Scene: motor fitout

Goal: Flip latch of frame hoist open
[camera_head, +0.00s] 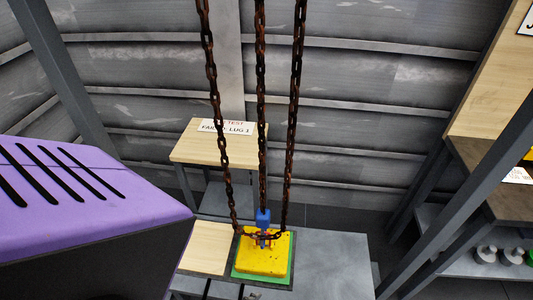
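The hoist's rusty chains (261,110) hang down in the middle of the head view. They come together at a yellow block (264,263) that rests on a green plate (248,280). A small blue part (263,219) stands upright above the yellow block where the chains meet, with small red bits just below it. The latch is too small to make out, and I cannot tell whether it is open or shut. Neither of my grippers is in view.
A large purple casing with black slots (80,200) fills the lower left. The yellow block's grey table (335,265) has bare room to the right. A wooden-topped table (195,150) with a sign stands behind. Grey posts and shelves (440,225) are at the right.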

